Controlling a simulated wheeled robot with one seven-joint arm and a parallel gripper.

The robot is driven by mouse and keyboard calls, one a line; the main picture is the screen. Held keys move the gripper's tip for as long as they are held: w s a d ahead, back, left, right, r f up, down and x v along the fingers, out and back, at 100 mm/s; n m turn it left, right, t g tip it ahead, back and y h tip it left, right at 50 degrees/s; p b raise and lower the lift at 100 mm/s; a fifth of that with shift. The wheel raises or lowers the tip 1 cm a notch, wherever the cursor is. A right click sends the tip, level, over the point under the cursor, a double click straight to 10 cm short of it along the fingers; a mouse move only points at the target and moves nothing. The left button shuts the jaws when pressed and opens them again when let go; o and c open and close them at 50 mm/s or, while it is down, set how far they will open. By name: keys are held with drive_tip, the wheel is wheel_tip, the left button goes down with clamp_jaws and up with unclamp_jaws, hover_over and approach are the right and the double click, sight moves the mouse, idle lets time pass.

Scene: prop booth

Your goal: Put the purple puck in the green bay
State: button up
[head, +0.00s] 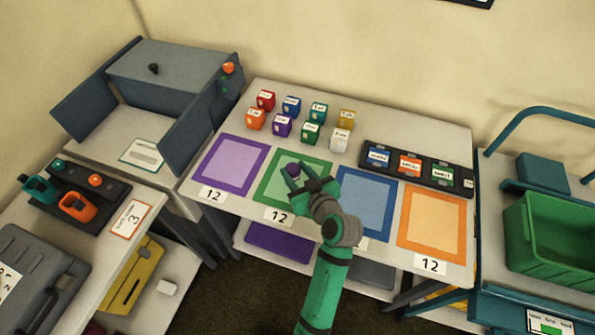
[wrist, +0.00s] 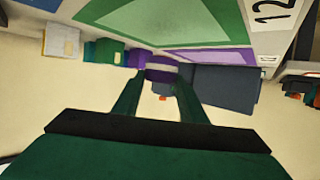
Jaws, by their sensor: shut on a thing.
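The purple puck (head: 292,169) is between the fingertips of my gripper (head: 303,183), which is shut on it. In the head view it overlaps the green bay (head: 321,163), a green-framed square on the table. In the wrist view the puck (wrist: 161,68) sits between the two fingers of my gripper (wrist: 160,82), with the green frame (wrist: 210,38) behind it, at the top of the picture. I cannot tell whether the puck touches the table. My gripper and arm hide the near right part of the bay.
The purple bay (head: 210,180) lies left of the green one; blue (head: 388,210) and orange (head: 407,248) bays lie right. Several small coloured cubes (head: 283,126) stand behind. A dark rack (head: 455,175) of labelled blocks stands at the back right. A grey open box (head: 165,65) stands left.

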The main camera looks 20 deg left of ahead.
sight(297, 177)
drive_tip(key=shift+w+f, duration=0.25)
drive_tip(key=shift+f, duration=0.1)
drive_tip(key=shift+w+f, duration=0.15)
drive_tip(key=shift+f, duration=0.75)
drive_tip(key=shift+w+f, duration=0.1)
drive_tip(key=shift+f, duration=0.75)
drive_tip(key=shift+f, duration=0.2)
drive_tip(key=o, duration=1.1)
drive_tip(key=shift+r, duration=0.1)
drive_tip(key=shift+s+r, duration=0.1)
drive_tip(key=shift+r, duration=0.05)
drive_tip(key=v, duration=1.1)
drive_tip(key=shift+s+d+r, duration=0.1)
drive_tip(key=shift+s+d, duration=0.05)
drive_tip(key=shift+d, duration=0.1)
drive_tip(key=shift+s+d, duration=0.1)
